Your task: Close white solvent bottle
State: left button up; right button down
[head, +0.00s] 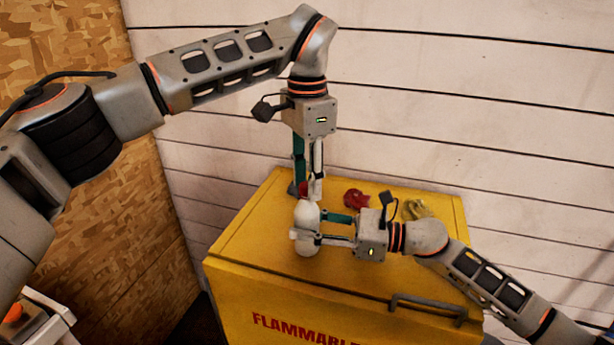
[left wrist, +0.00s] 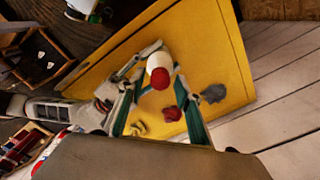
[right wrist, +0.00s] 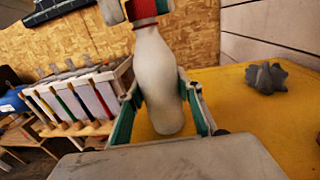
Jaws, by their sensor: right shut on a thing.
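The white solvent bottle (head: 306,216) is upright over the yellow cabinet top; I cannot tell whether its base touches it. A red cap (left wrist: 160,79) is at its mouth; how tightly it sits is not visible. The bottle also shows in the right wrist view (right wrist: 158,85). My right gripper (head: 318,229) is shut around the bottle's body from the right side. My left gripper (head: 307,192) points down from above, its fingers open on either side of the red cap. In the right wrist view, the left fingers hide part of the bottle's top.
The yellow flammables cabinet (head: 245,262) has a dark handle (head: 428,306) in front. The cabinet top left of the bottle is clear.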

pick_arm(q)
grip_shut()
